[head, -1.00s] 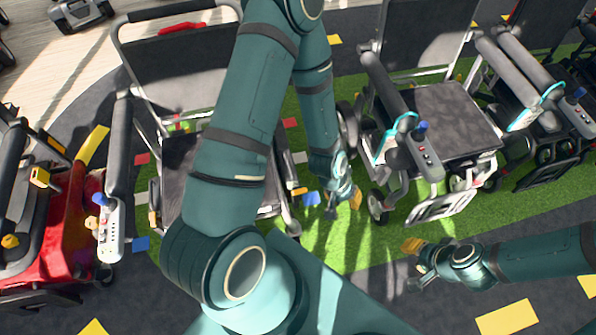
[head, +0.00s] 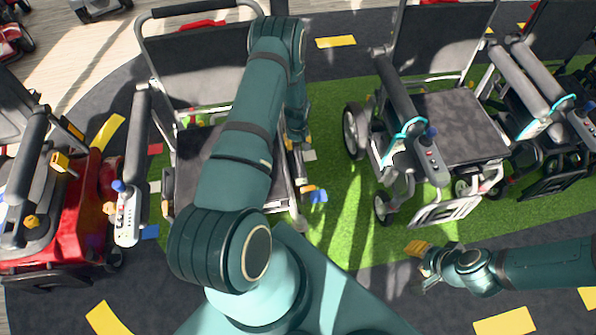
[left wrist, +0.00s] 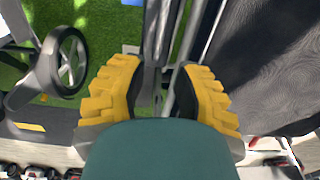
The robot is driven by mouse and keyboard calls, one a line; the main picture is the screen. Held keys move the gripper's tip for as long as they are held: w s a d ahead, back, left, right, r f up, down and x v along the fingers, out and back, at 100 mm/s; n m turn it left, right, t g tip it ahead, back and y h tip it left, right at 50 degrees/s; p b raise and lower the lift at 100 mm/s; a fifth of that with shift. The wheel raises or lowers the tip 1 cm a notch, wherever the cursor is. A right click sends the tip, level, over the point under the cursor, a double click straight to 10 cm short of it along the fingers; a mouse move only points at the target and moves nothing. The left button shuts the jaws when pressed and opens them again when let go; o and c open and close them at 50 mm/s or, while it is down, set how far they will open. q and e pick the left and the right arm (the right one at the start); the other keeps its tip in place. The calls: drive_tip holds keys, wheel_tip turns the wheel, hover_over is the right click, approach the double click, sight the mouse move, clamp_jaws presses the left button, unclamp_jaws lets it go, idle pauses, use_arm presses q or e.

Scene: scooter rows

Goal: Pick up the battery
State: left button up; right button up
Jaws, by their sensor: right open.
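I cannot make out the battery in either view. My left gripper (left wrist: 160,88) shows two yellow ribbed fingers standing apart. Grey and dark frame parts of a wheelchair show between and beyond them, and I see nothing clearly gripped. In the head view my left gripper (head: 299,138) is beside the right side of the left wheelchair (head: 195,65), partly hidden by my arm and the chair. My right gripper (head: 425,266) is open and empty at the lower right, over the edge of the green mat.
A second wheelchair (head: 452,122) stands to the right, with another (head: 548,110) beyond it. A red scooter (head: 75,215) stands at the far left.

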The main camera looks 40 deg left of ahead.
sight(298, 160)
use_arm(q)
wheel_tip(298, 160, down, 6)
drive_tip(key=shift+f+b, duration=0.15)
drive_tip(key=shift+b, duration=0.5)
drive_tip(key=f, duration=0.1)
drive_tip(key=f+b, duration=0.1)
drive_tip(key=f, duration=0.2)
drive_tip(key=shift+s+d+f, duration=0.2)
drive_tip(key=shift+d, duration=0.15)
drive_tip(key=shift+f+b, duration=0.3)
drive_tip(key=shift+f, duration=0.15)
drive_tip(key=shift+o, duration=0.4)
clamp_jaws()
drive_tip(key=shift+w+a+r, duration=0.1)
